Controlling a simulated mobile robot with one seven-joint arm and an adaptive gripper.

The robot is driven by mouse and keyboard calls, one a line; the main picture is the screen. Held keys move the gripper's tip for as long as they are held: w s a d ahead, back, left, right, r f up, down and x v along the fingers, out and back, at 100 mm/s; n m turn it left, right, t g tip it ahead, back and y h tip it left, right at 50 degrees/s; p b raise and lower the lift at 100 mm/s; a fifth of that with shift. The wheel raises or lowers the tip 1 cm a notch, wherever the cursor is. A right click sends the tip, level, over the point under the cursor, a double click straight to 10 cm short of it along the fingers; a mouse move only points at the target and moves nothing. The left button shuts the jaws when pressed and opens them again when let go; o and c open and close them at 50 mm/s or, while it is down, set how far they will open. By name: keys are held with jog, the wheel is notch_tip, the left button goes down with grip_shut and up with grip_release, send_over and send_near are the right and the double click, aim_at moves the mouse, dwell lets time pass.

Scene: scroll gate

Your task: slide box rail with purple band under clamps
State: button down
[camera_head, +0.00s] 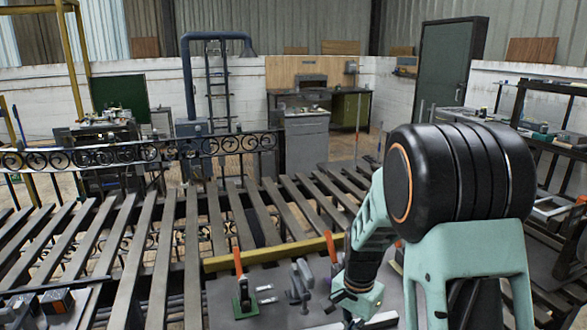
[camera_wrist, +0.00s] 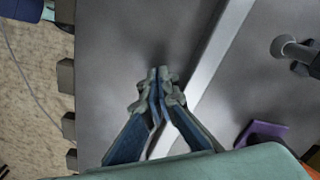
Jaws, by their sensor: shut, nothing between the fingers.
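In the wrist view my gripper (camera_wrist: 159,76) is shut and empty, its fingertips together over a grey tabletop. A pale metal rail (camera_wrist: 215,60) runs diagonally just right of the fingertips and passes behind the right finger. I cannot tell whether the fingers touch it. A purple piece (camera_wrist: 260,135) lies right of the rail; whether it is a band or a clamp base is unclear. A clamp with a round grey tip (camera_wrist: 290,48) shows at the right edge. In the head view a red-handled clamp (camera_head: 241,285) on a green base and a grey clamp (camera_head: 301,282) stand on the table.
A yellow bar (camera_head: 270,254) lies along the table's far edge. Beyond it, several long dark slats (camera_head: 160,260) slope across a rack. Dark blocks (camera_wrist: 66,78) line the table's left edge in the wrist view. My arm covers the head view's right middle.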

aim_at(340, 320)
jog(key=shift+w+a+p, duration=0.15)
jog(key=shift+w+a, duration=0.15)
jog(key=shift+w, duration=0.6)
jog(key=shift+w+a+p, duration=0.1)
jog(key=shift+w+a, duration=0.2)
jog(key=shift+w, duration=0.65)
jog(key=shift+w+a+p, duration=0.15)
jog(key=shift+w+a, duration=0.15)
jog(key=shift+w, duration=0.6)
jog(key=shift+s, duration=0.1)
jog(key=shift+s+d, duration=0.2)
jog(key=shift+s, duration=0.4)
jog(key=shift+s+d, duration=0.2)
jog(key=shift+s, duration=0.35)
notch_tip(340, 320, up, 8)
jog(key=p, duration=0.5)
